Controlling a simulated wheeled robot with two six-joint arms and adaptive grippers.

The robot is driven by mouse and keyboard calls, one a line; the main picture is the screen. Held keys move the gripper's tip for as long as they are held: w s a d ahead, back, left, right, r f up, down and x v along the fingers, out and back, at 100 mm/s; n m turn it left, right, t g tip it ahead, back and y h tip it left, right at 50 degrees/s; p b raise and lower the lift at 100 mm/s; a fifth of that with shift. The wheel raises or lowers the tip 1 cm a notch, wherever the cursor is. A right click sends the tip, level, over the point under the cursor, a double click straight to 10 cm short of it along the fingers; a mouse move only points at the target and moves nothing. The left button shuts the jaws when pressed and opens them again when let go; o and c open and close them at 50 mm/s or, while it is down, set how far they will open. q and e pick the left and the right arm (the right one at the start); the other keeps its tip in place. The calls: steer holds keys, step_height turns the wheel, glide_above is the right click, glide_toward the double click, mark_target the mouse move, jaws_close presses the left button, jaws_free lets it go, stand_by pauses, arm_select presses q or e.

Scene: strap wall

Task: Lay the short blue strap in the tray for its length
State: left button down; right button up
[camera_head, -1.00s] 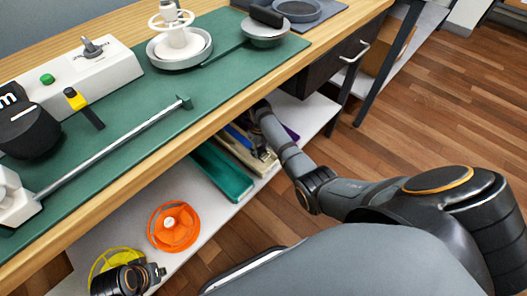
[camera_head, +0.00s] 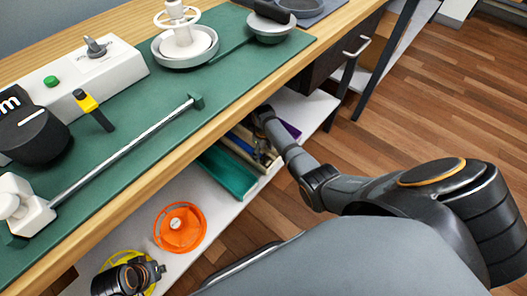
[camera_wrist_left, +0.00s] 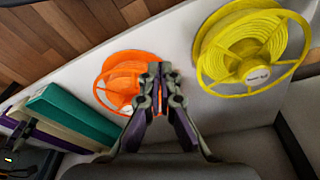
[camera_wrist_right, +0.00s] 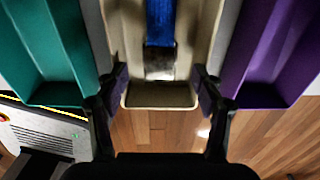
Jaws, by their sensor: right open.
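A blue strap (camera_wrist_right: 160,22) with a metal end (camera_wrist_right: 159,63) lies lengthwise in the middle, cream tray (camera_wrist_right: 160,97) in the right wrist view. Its far end is out of that view. My right gripper (camera_wrist_right: 160,88) is open, with its fingers on either side of the cream tray's near end; I cannot tell if they touch it. In the head view my right gripper (camera_head: 266,148) is among the trays on the lower shelf, partly hidden. My left gripper (camera_wrist_left: 161,72) has its fingertips together and holds nothing visible; in the head view it hangs at bottom left (camera_head: 130,277).
A teal tray (camera_wrist_right: 50,45) and a purple tray (camera_wrist_right: 275,45) flank the cream one. An orange spool (camera_head: 180,228) and a yellow spool (camera_wrist_left: 245,50) stand on the white shelf. The wooden bench edge (camera_head: 200,130) overhangs the shelf.

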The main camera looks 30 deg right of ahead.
step_height(320, 180, up, 12)
stand_by(0.6)
stand_by(0.5)
